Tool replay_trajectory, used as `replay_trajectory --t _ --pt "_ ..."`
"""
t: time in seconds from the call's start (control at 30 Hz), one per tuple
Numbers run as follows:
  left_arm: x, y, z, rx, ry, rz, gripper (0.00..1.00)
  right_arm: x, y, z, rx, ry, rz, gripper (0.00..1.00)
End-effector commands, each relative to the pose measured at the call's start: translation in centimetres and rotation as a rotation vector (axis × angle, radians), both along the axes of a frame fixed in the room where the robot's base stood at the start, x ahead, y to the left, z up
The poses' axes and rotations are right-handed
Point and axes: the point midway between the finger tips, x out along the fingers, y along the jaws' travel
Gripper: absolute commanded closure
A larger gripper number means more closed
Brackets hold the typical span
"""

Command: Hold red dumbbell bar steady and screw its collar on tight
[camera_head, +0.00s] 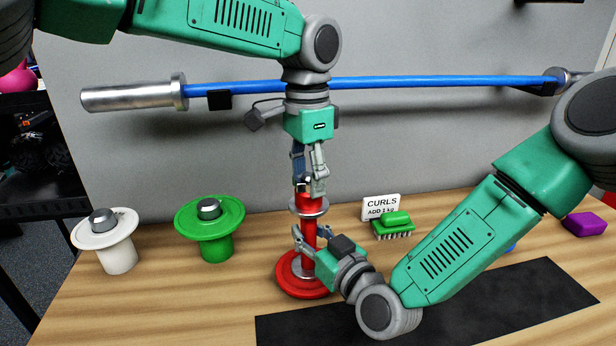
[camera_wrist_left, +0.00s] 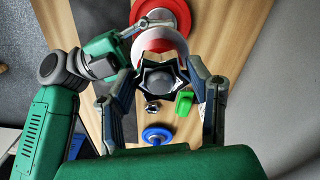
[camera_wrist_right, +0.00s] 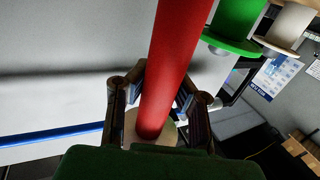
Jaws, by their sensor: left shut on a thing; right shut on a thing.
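The red dumbbell bar (camera_head: 309,232) stands upright on the wooden table, with a red plate (camera_head: 292,284) at its foot and a silver flange (camera_head: 310,208) near its top. My right gripper (camera_head: 308,246) is shut on the bar low down, above the plate; the bar also fills the middle of the right wrist view (camera_wrist_right: 175,60). My left gripper (camera_head: 309,178) points straight down over the bar's top end. It is shut on the star-shaped collar (camera_wrist_left: 163,66), seen between its fingers in the left wrist view. The fingers hide how far the collar sits on the bar.
A white weight (camera_head: 112,258) and a green weight (camera_head: 214,246) stand at the left. A black mat (camera_head: 480,306) lies in front. A blue barbell (camera_head: 420,82) hangs behind.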

Motion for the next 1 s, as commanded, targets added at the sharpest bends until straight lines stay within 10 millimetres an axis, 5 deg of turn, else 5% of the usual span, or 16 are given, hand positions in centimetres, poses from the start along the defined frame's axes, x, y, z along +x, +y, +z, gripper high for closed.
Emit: replay_trajectory --t 0.1,0.13,0.2,0.53,1.0 --pt "0.3 0.4 0.1 0.005 -0.007 0.012 0.89 0.1 -0.3 0.0 -0.001 -0.002 -0.007 1.0" --pt "0.3 0.4 0.1 0.005 -0.007 0.013 0.48 0.1 -0.3 0.0 -0.001 -0.002 -0.007 1.0" --pt "0.3 0.4 0.1 0.005 -0.007 0.013 0.34 0.1 -0.3 0.0 -0.002 -0.003 -0.007 1.0" --pt "0.2 0.2 0.3 0.002 -0.005 0.012 0.34 0.1 -0.2 -0.1 -0.002 -0.002 -0.005 1.0" --pt "0.2 0.1 4.6 0.001 -0.003 0.012 0.34 0.1 -0.2 -0.1 -0.002 0.0 -0.004 1.0"
